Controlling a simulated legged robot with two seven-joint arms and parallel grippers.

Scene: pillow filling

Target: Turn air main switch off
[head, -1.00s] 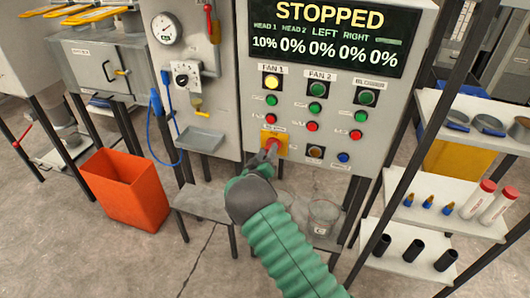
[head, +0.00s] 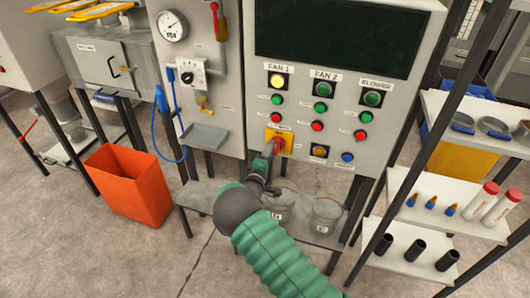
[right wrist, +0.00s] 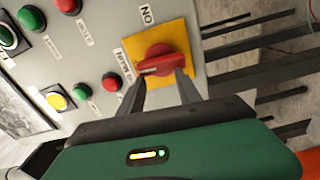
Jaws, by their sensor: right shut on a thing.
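The main switch is a red rotary knob (right wrist: 160,62) on a yellow plate (right wrist: 183,40), low on the grey control panel. In the head view the yellow plate (head: 286,134) shows beside the gripper, and the knob is partly hidden by it. My right gripper (head: 275,146) reaches up to the knob from below. In the right wrist view its two fingers (right wrist: 160,82) are shut on the red knob. The word ON stands on the panel beside the plate. The panel's display (head: 335,38) is dark. My left gripper is not in view.
Green, red and yellow buttons (head: 318,107) sit around the switch. A shelf with glass beakers (head: 325,215) is below the panel. A rack (head: 450,180) stands at right, an orange bin (head: 125,185) at left. A gauge (head: 172,26) is on the left cabinet.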

